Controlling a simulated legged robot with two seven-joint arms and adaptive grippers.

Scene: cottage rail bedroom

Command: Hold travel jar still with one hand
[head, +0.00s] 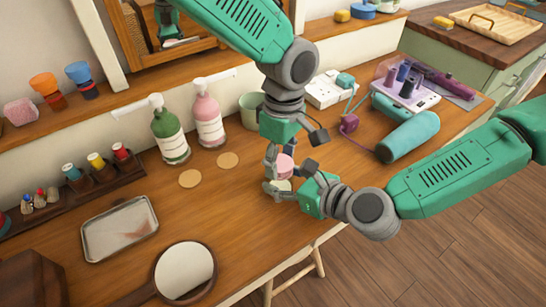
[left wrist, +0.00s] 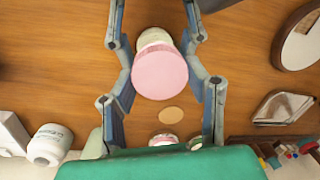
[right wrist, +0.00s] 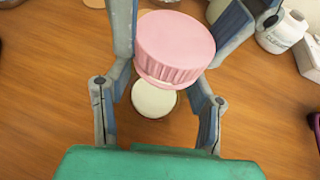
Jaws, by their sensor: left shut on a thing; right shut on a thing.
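The travel jar is a small cream pot (head: 280,186) with a ribbed pink lid (head: 284,168) above it. They sit at the table's front, right of the middle. Fingers hide part of both; I cannot tell whether lid and pot touch.
A round mirror (head: 185,272) and metal tray (head: 120,228) lie left on the wooden table. Green (head: 169,131) and pink (head: 207,115) pump bottles stand behind, with two tan discs in front. A teal cylinder (head: 408,137) lies right, near my right arm.

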